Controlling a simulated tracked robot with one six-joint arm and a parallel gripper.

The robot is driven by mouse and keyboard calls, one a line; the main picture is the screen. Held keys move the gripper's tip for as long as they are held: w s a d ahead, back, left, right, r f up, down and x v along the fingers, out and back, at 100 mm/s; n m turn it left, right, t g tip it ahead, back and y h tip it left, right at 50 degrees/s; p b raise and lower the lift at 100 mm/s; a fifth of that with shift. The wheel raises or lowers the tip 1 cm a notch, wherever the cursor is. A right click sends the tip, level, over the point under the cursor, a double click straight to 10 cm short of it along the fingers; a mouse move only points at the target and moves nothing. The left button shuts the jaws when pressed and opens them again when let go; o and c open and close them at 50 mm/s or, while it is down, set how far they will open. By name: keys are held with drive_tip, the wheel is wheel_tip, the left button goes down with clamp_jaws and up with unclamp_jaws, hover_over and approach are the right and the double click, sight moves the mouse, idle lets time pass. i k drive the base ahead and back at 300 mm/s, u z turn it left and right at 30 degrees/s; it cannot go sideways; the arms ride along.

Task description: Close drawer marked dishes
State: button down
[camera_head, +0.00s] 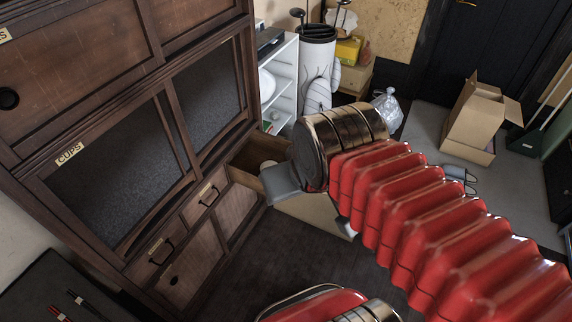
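A dark wooden cabinet (150,120) fills the left side. A drawer (258,152) in its lower row, at the right end, is pulled out, and a round pale item (268,165) shows inside. Its front is largely hidden by my gripper, and no label on it can be read. My gripper (313,207) is at the outer end of this drawer. Its grey fingers look spread apart, one beside the drawer's edge and the other lower right, partly hidden by my red arm. Contact with the drawer cannot be told. Two other small drawers (207,194) (160,252) with handles and small labels look shut.
A "CUPS" label (69,154) marks a glass sliding door. A white shelf (282,85) and a white bag (318,70) stand behind the open drawer. An open cardboard box (472,125) is at right. Dark floor (265,255) below the drawers is clear.

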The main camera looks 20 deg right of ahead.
sight(243, 166)
drive_tip(key=i, duration=1)
drive_tip(key=u, duration=0.1)
